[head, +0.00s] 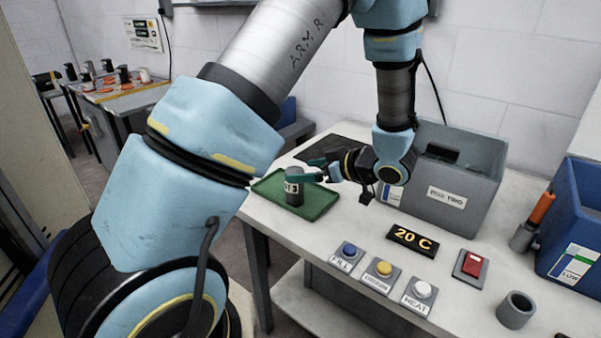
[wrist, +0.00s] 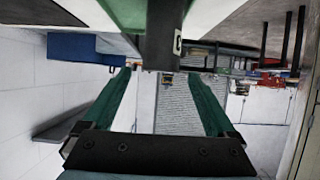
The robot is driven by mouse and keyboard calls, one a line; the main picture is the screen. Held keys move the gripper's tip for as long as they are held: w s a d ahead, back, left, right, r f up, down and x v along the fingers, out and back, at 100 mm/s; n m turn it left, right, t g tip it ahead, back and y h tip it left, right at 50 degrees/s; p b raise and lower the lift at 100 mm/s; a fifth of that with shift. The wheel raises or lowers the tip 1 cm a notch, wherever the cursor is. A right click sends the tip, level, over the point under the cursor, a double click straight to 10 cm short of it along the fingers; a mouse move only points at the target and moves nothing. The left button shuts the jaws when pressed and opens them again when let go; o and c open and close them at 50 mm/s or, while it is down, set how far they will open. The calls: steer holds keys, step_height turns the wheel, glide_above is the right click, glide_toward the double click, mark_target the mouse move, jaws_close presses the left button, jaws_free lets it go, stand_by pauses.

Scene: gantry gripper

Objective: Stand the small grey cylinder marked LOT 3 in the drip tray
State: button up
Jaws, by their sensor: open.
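The small grey cylinder (head: 294,196) stands upright in the green drip tray (head: 322,205) on the bench. Its white label shows a part ending in "T 3"; a green finger crosses near its top. My gripper (head: 308,170) reaches in level from the right, with its green fingers at the cylinder's upper end. In the wrist view, which is upside down, the cylinder (wrist: 162,40) shows between the two parted fingers (wrist: 161,72), with clear gaps on both sides. The jaws are open. Whether a finger touches the cylinder cannot be told.
A grey bin (head: 470,190) stands right behind my gripper. A "20 C" display (head: 412,240), labelled buttons (head: 383,270), a red switch (head: 470,264), a grey cup (head: 516,310) and a blue bin (head: 575,225) occupy the bench's front and right. A dark plate (head: 325,150) lies behind the tray.

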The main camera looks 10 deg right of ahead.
steer(key=b+v, duration=0.1)
steer(key=v, duration=0.9)
steer(key=w+a+r+m+h, duration=0.1)
steer(key=w+a+m+h, duration=0.15)
steer(key=w+h, duration=0.35)
steer(key=w+a+r+m+h, duration=0.1)
steer(key=w+a+m+h, duration=0.2)
steer(key=w, duration=0.5)
steer(key=s+a+f+m+g, duration=0.1)
steer(key=s+a+g, duration=0.3)
steer(key=s+a, duration=0.4)
steer(key=s+a+f+m+g, duration=0.1)
steer(key=s+a+m+g, duration=0.2)
steer(key=s+a, duration=0.5)
steer(key=a, duration=0.2)
steer(key=shift+s+a+f+g, duration=0.35)
steer(key=shift+g, duration=0.05)
steer(key=shift+c, duration=0.4)
